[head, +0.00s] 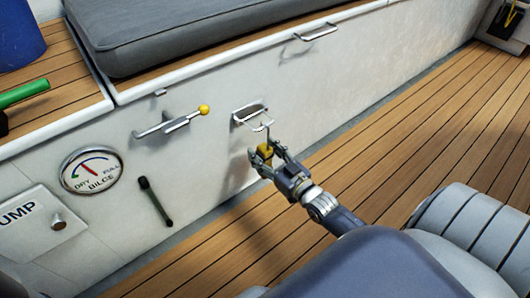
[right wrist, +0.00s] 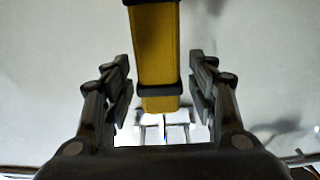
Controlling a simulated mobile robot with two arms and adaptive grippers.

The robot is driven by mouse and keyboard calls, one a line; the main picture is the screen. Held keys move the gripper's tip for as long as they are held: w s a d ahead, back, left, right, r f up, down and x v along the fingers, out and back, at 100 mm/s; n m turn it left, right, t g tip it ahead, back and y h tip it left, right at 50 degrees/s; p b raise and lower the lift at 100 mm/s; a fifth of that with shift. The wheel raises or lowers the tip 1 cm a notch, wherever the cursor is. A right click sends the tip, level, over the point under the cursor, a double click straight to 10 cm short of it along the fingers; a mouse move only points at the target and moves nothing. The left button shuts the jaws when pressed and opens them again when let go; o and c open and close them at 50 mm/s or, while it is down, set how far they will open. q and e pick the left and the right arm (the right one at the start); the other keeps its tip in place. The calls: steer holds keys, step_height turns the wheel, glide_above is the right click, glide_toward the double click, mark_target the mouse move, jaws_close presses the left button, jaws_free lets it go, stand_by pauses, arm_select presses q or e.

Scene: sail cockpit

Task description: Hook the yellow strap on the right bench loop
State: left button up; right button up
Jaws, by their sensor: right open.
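A short yellow strap (head: 265,151) with dark bands is between the fingers of my right gripper (head: 264,153), in front of the white bench wall. In the right wrist view the strap (right wrist: 158,45) runs between the two open fingers, with a gap on each side. A thin metal rod rises from the strap to the metal loop (head: 250,113) on the bench wall. It seems to meet the loop's lower bar, but I cannot tell whether it is hooked around it. My left gripper is not in view.
A latch with a yellow knob (head: 204,110), a round bilge gauge (head: 92,170) and a black lever (head: 155,200) are on the wall to the left. A metal handle (head: 316,32) is higher up, below the grey cushion (head: 190,35). Bare wooden floor (head: 420,125) lies to the right.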

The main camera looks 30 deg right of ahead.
steer(key=shift+s+f, duration=0.1)
steer(key=shift+s, duration=0.1)
steer(key=s+d, duration=0.1)
steer(key=s, duration=1)
steer(key=shift+s, duration=0.3)
